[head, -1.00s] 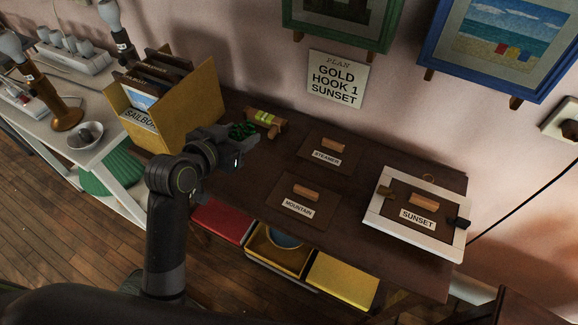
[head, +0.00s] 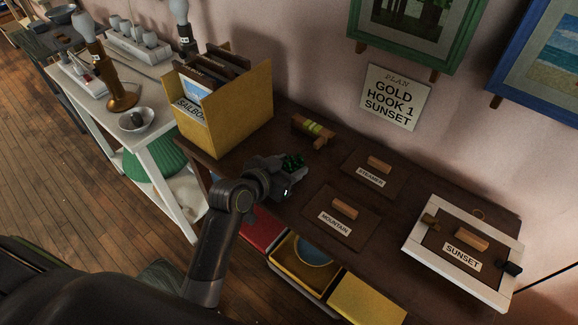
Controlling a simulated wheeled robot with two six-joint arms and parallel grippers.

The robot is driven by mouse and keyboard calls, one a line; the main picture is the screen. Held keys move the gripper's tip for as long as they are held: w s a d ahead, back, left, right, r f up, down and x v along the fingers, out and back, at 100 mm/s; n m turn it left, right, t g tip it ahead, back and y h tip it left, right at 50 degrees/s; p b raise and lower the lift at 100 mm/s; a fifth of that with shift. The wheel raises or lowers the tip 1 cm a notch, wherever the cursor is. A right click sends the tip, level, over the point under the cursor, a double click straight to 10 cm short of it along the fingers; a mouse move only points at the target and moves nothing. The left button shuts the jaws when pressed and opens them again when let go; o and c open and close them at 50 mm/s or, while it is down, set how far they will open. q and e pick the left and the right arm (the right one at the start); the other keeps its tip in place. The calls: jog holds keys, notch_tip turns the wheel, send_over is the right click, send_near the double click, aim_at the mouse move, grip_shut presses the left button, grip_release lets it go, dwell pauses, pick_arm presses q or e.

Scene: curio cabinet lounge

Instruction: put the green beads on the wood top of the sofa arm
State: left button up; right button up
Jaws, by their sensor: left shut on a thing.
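The green beads (head: 293,160) are a small dark green bunch in the jaws of my left gripper (head: 284,170). The gripper is shut on them and appears to be over the dark brown table (head: 388,232), near its front edge. The gripper hides part of the beads. I cannot make out a sofa arm with a wood top in this view. My right gripper is not in view.
A yellow box of picture panels (head: 230,112) stands left of the gripper, and a wooden roll with green bands (head: 313,132) lies behind it. Label boards and a white SUNSET frame (head: 416,262) lie to the right. A white table (head: 105,115) stands at left.

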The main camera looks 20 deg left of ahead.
pick_arm(q)
jog(key=o, duration=1)
